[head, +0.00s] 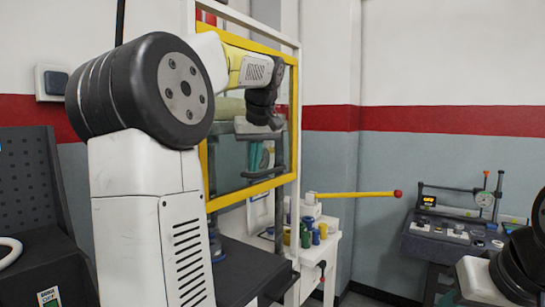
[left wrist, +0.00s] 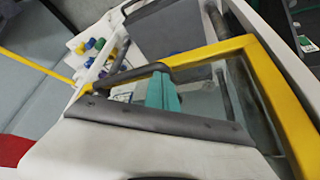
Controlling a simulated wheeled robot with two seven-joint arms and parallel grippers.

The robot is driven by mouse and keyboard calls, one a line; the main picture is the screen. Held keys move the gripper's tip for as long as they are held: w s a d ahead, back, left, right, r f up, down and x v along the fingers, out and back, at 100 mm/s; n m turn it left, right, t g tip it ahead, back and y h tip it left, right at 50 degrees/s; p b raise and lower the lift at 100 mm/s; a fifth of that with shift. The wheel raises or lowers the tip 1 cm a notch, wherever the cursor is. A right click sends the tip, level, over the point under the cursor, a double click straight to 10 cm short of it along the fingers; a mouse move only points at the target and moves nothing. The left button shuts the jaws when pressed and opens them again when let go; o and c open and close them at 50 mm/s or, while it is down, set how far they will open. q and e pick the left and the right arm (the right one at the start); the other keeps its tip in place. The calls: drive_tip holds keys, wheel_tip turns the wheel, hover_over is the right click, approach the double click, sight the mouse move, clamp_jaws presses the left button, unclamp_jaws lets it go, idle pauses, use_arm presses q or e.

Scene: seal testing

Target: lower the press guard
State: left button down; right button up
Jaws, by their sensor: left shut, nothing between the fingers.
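The press guard (head: 292,122) is a clear panel in a yellow frame on the white press frame. Its bottom edge hangs above the dark press bed (head: 245,262), with a gap between. A dark bar handle (head: 267,173) runs along the lower part of the guard. My left gripper (head: 256,165) has teal fingers, shut with nothing between them, pointing down at the guard's front. In the left wrist view, the gripper (left wrist: 160,75) has its fingertips at the handle bar (left wrist: 195,62); I cannot tell whether they touch. The yellow frame (left wrist: 275,100) shows beside it. My right gripper is out of view.
A yellow lever (head: 355,194) with a red knob sticks out right of the press. Several blue, green and yellow pieces (head: 308,232) stand on a white side table. A gauge bench (head: 455,240) stands at right. A dark perforated panel (head: 30,175) is at left.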

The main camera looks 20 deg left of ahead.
use_arm(q)
wheel_tip(320, 180, down, 28)
drive_tip(key=shift+s+f, duration=0.2)
drive_tip(key=shift+f, duration=0.05)
drive_tip(key=w+a+r+v, duration=0.1)
drive_tip(key=w+a+v, duration=0.1)
drive_tip(key=v, duration=1.2)
drive_tip(key=s+d+f+m+t+h, duration=0.1)
drive_tip(key=s+d+m, duration=0.3)
drive_tip(key=s, duration=0.5)
drive_tip(key=s+d+f+m+t+h, duration=0.1)
drive_tip(key=s+d+m+h, duration=0.3)
drive_tip(key=s+d, duration=0.4)
drive_tip(key=shift+s+d+f, duration=0.15)
drive_tip(key=shift+s+f, duration=0.1)
drive_tip(key=shift+s, duration=0.75)
